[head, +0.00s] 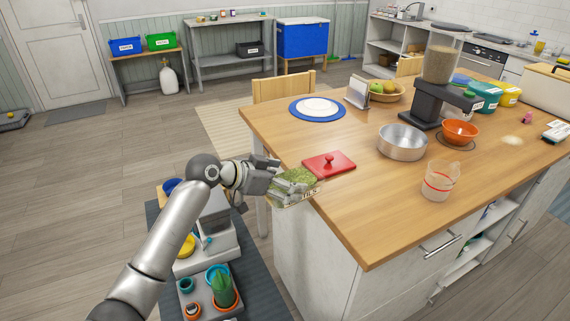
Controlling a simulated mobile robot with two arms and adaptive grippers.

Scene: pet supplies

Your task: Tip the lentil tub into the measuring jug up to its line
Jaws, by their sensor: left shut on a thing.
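My left gripper (270,182) is shut on the lentil tub (297,193), a clear tub filled with green lentils and partly labelled "TILS". The tub is at the island's left edge, held roughly level; I cannot tell whether it touches the top. The measuring jug (438,184) is clear with a red line around it. It stands upright near the island's front edge, to the right of the tub and apart from it. I see no clear sign of lentils in it. A red lid with a knob (329,163) lies flat just behind the tub. My right gripper is out of view.
On the wooden island top (370,210) stand a metal bowl (402,142), a dispenser (440,75) over an orange bowl (460,132), a blue plate mat (317,109) and a fruit bowl (387,92). The top between lid and jug is clear.

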